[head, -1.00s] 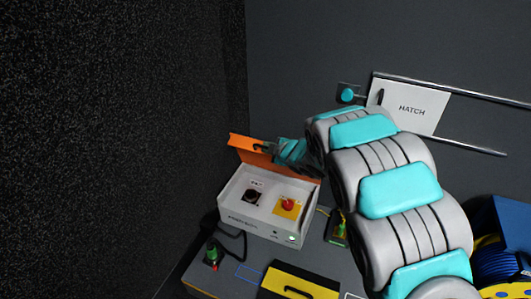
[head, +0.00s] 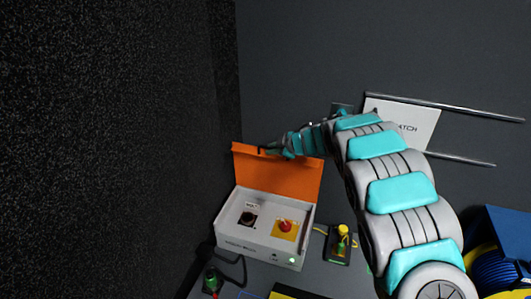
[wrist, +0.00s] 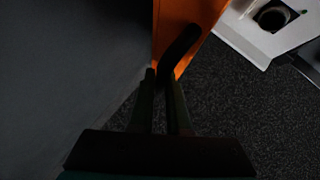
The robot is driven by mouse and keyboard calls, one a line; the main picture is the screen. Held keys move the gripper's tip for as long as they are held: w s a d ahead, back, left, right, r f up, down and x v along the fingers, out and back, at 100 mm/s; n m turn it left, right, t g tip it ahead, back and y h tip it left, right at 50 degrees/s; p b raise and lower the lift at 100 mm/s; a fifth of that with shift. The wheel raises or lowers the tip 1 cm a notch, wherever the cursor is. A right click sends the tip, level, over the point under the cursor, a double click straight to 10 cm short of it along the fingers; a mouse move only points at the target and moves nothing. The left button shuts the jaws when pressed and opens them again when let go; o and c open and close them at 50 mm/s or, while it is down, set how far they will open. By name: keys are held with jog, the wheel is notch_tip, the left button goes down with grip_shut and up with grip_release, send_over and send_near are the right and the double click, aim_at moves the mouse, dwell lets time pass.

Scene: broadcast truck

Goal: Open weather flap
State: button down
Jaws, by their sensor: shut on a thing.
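The weather flap (head: 285,178) is an orange panel hinged at the back of a white box (head: 260,246). It stands raised, close to upright, and the box's top is uncovered. My gripper (head: 268,150) is at the flap's upper edge in the head view. In the wrist view my gripper (wrist: 163,88) is shut on the dark handle (wrist: 180,48) of the orange flap (wrist: 170,14). The box top shows a black round socket (head: 247,218) and a red knob on a yellow plate (head: 285,227). The wrist view is dark, so the exact grip is hard to see.
A dark wall stands behind the box, with a white HATCH panel (head: 418,127) between rails at the right. A yellow and green connector (head: 341,240) sits right of the box, and a green one (head: 211,278) at front left. A blue case (head: 505,232) is at far right.

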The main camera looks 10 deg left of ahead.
jog(key=shift+w, duration=0.4)
jog(key=c, duration=0.9)
grip_release()
jog(key=v, duration=0.7)
jog(key=shift+d+r, duration=0.2)
jog(key=shift+r, duration=0.2)
jog(key=shift+s, duration=0.1)
